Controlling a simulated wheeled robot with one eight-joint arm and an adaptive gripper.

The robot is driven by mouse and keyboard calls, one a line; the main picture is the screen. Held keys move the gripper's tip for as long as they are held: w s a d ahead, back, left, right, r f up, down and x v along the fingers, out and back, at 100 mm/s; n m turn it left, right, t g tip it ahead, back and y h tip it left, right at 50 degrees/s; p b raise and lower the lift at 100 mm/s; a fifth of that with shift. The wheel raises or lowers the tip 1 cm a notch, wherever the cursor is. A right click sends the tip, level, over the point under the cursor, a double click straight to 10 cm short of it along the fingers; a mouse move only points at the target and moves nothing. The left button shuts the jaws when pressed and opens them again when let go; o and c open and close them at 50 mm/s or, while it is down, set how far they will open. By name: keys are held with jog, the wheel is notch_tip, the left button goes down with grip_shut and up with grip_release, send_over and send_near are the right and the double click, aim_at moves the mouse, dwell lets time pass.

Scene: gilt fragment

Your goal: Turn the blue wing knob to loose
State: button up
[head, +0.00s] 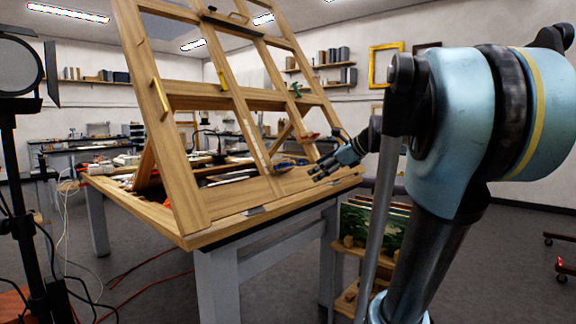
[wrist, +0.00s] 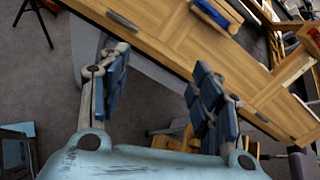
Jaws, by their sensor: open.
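A wooden easel (head: 181,130) stands tilted on a wooden-topped bench. A blue bar-shaped piece on a wooden block, which looks like the blue wing knob (wrist: 211,13), shows at the top of the wrist view. In the head view a small dark bluish piece, likely the same knob (head: 282,168), sits low at the easel's foot, left of my gripper. How the knob is turned cannot be told. My gripper (head: 327,160) is open and empty near the bench's right end, apart from the knob. Its spread blue-padded fingers show in the wrist view (wrist: 160,68).
A red knob (head: 308,136) and a green knob (head: 296,90) sit on the easel's right side, close to my gripper. A rack of paintings (head: 372,232) stands below the bench's right end. A lamp stand (head: 12,170) is at the left.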

aim_at(285, 163)
jog(key=w+r+m+t+y, duration=0.1)
jog(key=w+r+m, duration=0.35)
jog(key=r, duration=0.25)
jog(key=x, duration=1.7)
jog(key=shift+w, duration=0.5)
jog(key=shift+c, duration=0.5)
jog(key=shift+d, duration=0.15)
jog(key=c, duration=1)
